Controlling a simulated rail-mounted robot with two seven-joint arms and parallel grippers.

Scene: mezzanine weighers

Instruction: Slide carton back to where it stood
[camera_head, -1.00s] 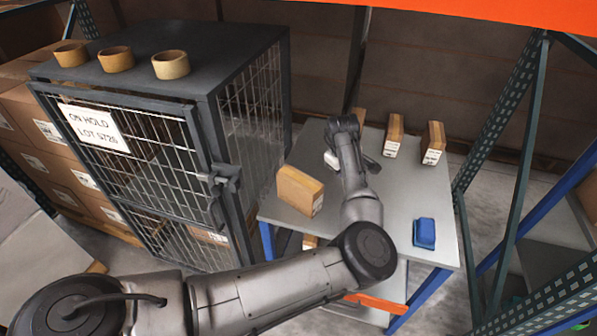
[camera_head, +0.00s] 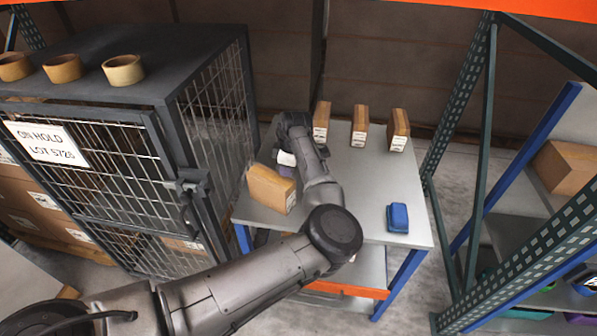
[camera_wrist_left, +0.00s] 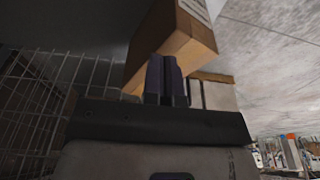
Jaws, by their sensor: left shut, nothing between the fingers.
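A brown carton (camera_head: 272,189) stands near the left edge of the grey table (camera_head: 350,205), apart from three slimmer cartons at the back: left (camera_head: 322,121), middle (camera_head: 360,126) and right (camera_head: 398,130). My left gripper (camera_head: 287,170) is low over the table, just behind the brown carton. Its dark fingers (camera_wrist_left: 167,64) are shut and empty in the wrist view, with a carton (camera_wrist_left: 178,42) directly ahead. I cannot tell whether they touch it. My forearm and wrist hide part of the table. My right gripper is in neither view.
A blue object (camera_head: 398,217) lies on the table's right part. A dark mesh cage (camera_head: 150,95) with several tape rolls on top stands left of the table. Rack uprights (camera_head: 466,120) stand to the right. The table's middle right is clear.

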